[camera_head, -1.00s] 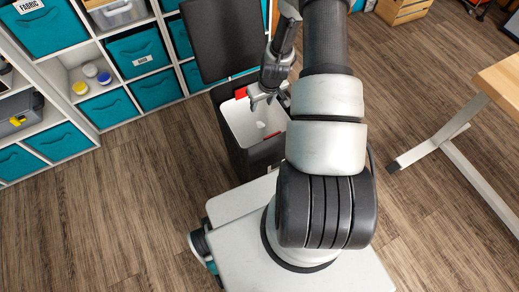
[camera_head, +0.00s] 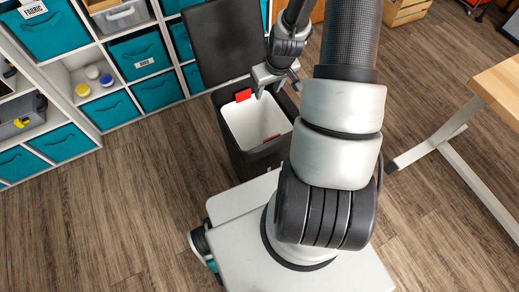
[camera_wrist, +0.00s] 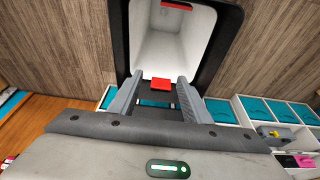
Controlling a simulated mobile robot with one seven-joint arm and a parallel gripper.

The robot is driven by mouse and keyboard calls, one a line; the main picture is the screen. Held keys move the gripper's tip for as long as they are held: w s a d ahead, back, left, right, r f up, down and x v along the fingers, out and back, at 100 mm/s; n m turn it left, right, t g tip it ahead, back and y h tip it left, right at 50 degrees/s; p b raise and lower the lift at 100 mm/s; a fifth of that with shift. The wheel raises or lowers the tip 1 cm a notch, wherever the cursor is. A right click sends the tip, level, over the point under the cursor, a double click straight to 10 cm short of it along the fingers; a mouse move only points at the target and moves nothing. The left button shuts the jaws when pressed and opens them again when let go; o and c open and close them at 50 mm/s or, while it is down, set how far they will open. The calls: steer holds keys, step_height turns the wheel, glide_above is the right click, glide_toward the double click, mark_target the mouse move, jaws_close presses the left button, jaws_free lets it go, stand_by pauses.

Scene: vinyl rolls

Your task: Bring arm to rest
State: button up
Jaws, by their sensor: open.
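My gripper (camera_head: 272,88) is in the head view above the back right rim of a black bin with a white inside (camera_head: 250,125). In the wrist view my gripper (camera_wrist: 153,84) has its two grey fingers spread apart with nothing between them. The same bin (camera_wrist: 168,45) shows beyond the fingertips, its white inside looking empty. A red tab (camera_wrist: 161,85) on the bin's rim appears between the fingers, apart from them as far as I can tell.
The bin's dark lid (camera_head: 221,42) stands raised behind it. A white shelf with teal boxes (camera_head: 155,91) lines the back left. A wooden table (camera_head: 500,85) with a metal leg stands at the right. The wood floor at the left is clear.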

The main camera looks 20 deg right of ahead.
steer(key=v, duration=0.3)
steer(key=shift+a+r, duration=0.1)
stand_by(0.3)
